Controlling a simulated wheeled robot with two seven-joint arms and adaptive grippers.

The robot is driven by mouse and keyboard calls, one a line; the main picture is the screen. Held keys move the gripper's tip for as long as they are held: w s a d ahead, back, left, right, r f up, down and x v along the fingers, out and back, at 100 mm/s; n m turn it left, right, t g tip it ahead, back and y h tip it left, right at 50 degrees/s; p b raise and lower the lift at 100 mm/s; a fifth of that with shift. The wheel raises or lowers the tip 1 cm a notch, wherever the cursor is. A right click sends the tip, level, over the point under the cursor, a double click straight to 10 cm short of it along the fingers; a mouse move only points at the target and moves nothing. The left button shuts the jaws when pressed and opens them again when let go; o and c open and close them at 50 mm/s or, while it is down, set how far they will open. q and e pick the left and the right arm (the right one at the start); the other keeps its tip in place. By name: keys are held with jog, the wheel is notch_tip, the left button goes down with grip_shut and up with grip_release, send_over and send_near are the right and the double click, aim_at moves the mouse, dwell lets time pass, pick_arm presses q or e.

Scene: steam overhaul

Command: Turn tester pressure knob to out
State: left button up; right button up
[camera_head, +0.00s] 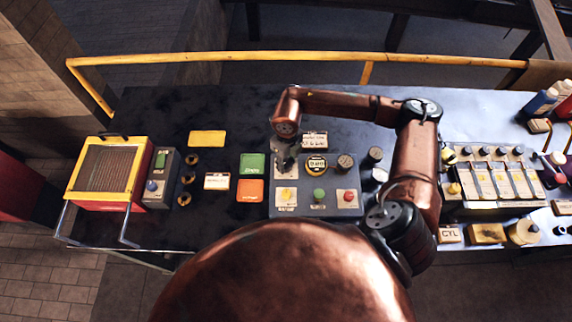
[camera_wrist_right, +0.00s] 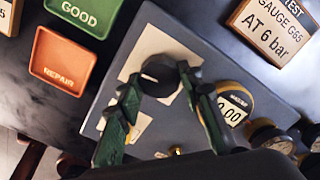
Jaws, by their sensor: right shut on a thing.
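The grey tester box (camera_head: 317,211) stands near the middle of the bench. Its black pressure knob (camera_wrist_right: 158,72) sits on a pale plate (camera_wrist_right: 150,48) at the box's left, with a light pointer mark on its rim. My right gripper (camera_head: 287,158) reaches down over that plate and hides the knob in the head view. In the right wrist view, the green-padded fingers of my right gripper (camera_wrist_right: 163,84) are shut on the knob, one on each side. The plate's lettering is mostly hidden. My left gripper is not in view.
A yellow-rimmed gauge (camera_head: 316,165) is right beside the gripper, its readout partly covered by a finger. Yellow (camera_head: 287,194), green (camera_head: 319,195) and red (camera_head: 348,196) buttons line the box's front. Green GOOD (camera_head: 252,163) and orange REPAIR (camera_head: 250,190) trays lie left. A sign (camera_head: 314,139) stands behind.

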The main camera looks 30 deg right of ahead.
aim_at(287, 163)
jog(key=n+b, duration=0.1)
jog(key=n, duration=0.1)
jog(key=n+b, duration=0.1)
jog(key=b, duration=0.1)
jog(key=n+b, duration=0.1)
jog(key=n, duration=0.1)
jog(key=shift+f+n, duration=0.25)
jog(key=shift+n, duration=0.05)
jog(key=shift+r+n+b, duration=0.1)
jog(key=shift+n+b, duration=1.7)
jog(key=shift+n, duration=0.5)
jog(key=o, duration=1.2)
jog(key=shift+r, duration=0.1)
jog(key=shift+c, duration=0.2)
jog(key=shift+w, duration=0.1)
jog(key=shift+r, duration=0.2)
notch_tip(287, 163, up, 12)
jog(key=shift+f, duration=0.15)
